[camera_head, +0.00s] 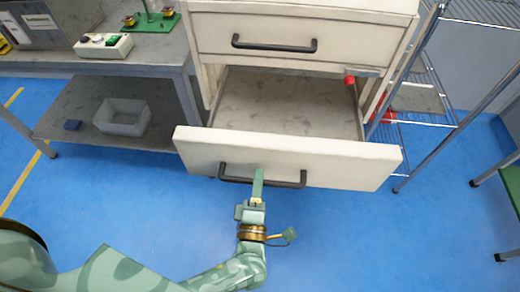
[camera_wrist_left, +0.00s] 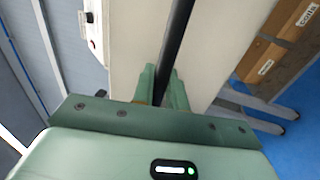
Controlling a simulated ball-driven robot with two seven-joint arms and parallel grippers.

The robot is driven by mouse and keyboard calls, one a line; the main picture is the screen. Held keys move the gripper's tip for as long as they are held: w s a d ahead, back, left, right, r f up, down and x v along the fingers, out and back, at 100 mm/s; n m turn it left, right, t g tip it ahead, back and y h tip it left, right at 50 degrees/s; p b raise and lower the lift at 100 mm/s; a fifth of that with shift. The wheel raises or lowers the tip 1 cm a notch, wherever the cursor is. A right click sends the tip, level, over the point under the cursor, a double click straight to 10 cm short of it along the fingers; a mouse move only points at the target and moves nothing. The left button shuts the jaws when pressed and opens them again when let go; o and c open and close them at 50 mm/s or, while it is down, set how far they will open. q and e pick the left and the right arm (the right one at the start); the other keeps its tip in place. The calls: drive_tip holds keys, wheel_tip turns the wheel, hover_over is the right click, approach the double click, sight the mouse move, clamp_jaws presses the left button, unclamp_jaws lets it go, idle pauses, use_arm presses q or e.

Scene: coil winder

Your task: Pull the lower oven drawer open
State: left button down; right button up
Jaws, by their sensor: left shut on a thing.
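The lower drawer (camera_head: 300,150) is a white box with a dark bar handle (camera_head: 228,180) on its front. It stands pulled well out, and its bare grey inside shows. My left gripper (camera_head: 257,185) is at the middle of this handle. In the left wrist view the two green fingers (camera_wrist_left: 162,88) are shut around the dark handle bar (camera_wrist_left: 178,40), with the white drawer front (camera_wrist_left: 215,50) beyond it. The upper drawer (camera_head: 222,35) above is closed. My right gripper is in neither view.
A wire rack (camera_head: 440,100) stands close at the right. A green-topped piece (camera_head: 510,180) is at the right edge. Blue floor in front is open.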

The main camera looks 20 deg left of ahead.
use_arm(q)
drive_tip(key=v, duration=0.3)
drive_tip(key=r+v, duration=0.1)
drive_tip(key=v, duration=0.1)
drive_tip(key=shift+s+d+p, duration=0.15)
drive_tip(key=shift+s+p, duration=0.2)
drive_tip(key=shift+s, duration=0.1)
drive_tip(key=c, duration=1.5)
unclamp_jaws()
drive_tip(key=shift+f, duration=0.1)
